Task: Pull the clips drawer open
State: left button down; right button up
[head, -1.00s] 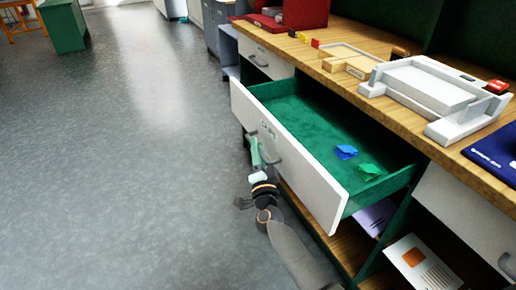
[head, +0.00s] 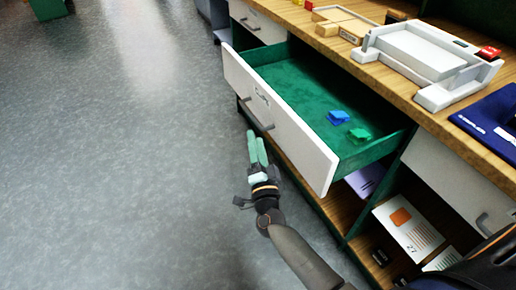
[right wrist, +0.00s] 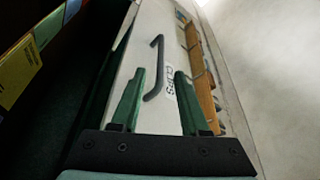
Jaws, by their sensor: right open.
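The clips drawer (head: 295,130) stands pulled well out from the bench, with a white front, a green inside and a "CLIPS" label. A blue clip-like piece (head: 338,117) and a green one (head: 360,134) lie inside it. Its grey bar handle (head: 257,114) is on the front and also shows in the right wrist view (right wrist: 155,70). My right gripper (head: 256,134) is open and empty, just outside the front and below the handle. Its green fingers (right wrist: 158,85) point toward the drawer front, with the handle free ahead of them. My left gripper is not in view.
The wooden bench top (head: 390,70) holds a white tray-like device (head: 420,50), a wooden tray (head: 343,20) and a dark blue mat (head: 492,122). Cards (head: 408,228) lie on the lower shelf. Another closed drawer (head: 258,20) is at the back.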

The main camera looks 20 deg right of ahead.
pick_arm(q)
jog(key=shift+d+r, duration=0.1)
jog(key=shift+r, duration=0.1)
pick_arm(e)
jog(key=shift+v, duration=1.5)
jog(key=shift+s, duration=0.1)
jog(key=s+a+f+n+g+y, duration=0.5)
jog(key=s+a+f+n+y, duration=0.35)
jog(key=n, duration=0.35)
jog(key=s+d+f+n+g, duration=0.1)
jog(key=s+f+n+g, duration=0.2)
jog(key=s, duration=0.3)
jog(key=s+d+f+n+g, duration=0.2)
jog(key=s+g, duration=0.1)
jog(key=s, duration=0.4)
pick_arm(q)
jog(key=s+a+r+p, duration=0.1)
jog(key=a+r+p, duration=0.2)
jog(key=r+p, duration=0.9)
jog(key=p, duration=0.5)
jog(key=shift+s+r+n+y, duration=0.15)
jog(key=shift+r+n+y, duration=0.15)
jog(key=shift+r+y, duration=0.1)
pick_arm(e)
notch_tip(320, 180, up, 12)
jog(key=d+h, duration=0.1)
jog(key=d, duration=0.1)
jog(key=shift+s+t, duration=0.2)
jog(key=shift+t, duration=0.1)
